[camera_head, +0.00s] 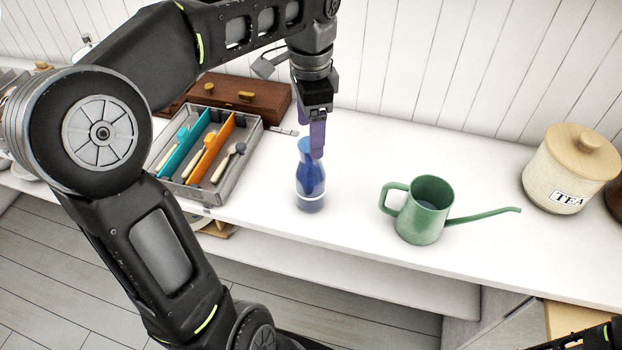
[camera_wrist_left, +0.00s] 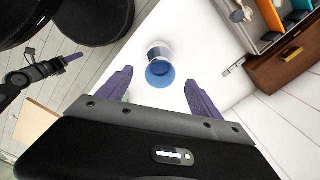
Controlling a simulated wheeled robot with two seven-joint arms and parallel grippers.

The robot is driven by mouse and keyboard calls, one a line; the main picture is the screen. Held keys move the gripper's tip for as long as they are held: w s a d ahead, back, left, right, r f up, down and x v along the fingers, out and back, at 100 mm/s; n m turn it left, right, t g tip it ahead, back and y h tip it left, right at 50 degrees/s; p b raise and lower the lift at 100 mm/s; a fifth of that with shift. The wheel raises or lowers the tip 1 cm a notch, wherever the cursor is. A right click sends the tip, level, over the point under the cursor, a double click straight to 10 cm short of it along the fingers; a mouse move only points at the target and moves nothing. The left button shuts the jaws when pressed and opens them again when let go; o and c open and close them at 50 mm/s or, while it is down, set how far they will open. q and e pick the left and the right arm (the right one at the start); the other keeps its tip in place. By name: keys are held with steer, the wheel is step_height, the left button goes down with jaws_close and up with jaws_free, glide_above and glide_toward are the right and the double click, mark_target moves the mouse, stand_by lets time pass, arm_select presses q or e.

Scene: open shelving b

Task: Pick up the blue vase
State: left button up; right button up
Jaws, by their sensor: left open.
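The blue vase (camera_head: 309,188) stands upright on the white shelf top, with a narrow neck and a white band low on its body. My left gripper (camera_head: 317,138) points down at the vase's neck, its purple fingers overlapping the top of the vase in the head view. In the left wrist view, the vase (camera_wrist_left: 160,72) shows between and beyond the two spread fingers of the left gripper (camera_wrist_left: 159,92), with gaps on both sides. The left gripper is open and empty. My right gripper (camera_wrist_left: 72,58) shows small at the left of the wrist view; its opening is unclear.
A green watering can (camera_head: 424,212) stands right of the vase, spout pointing right. A grey cutlery tray (camera_head: 250,140) and a brown wooden box (camera_head: 262,98) are to the left. A tea canister (camera_head: 560,178) stands far right. The shelf's front edge is close to the vase.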

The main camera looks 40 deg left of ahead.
mark_target(311, 176)
arm_select(q)
steer(key=shift+f, duration=1.3)
steer(key=shift+f, duration=0.1)
step_height(311, 176, down, 5)
steer(key=shift+w+f, duration=0.1)
steer(key=shift+w, duration=0.05)
steer(key=shift+c, duration=0.2)
jaws_close()
stand_by(0.5)
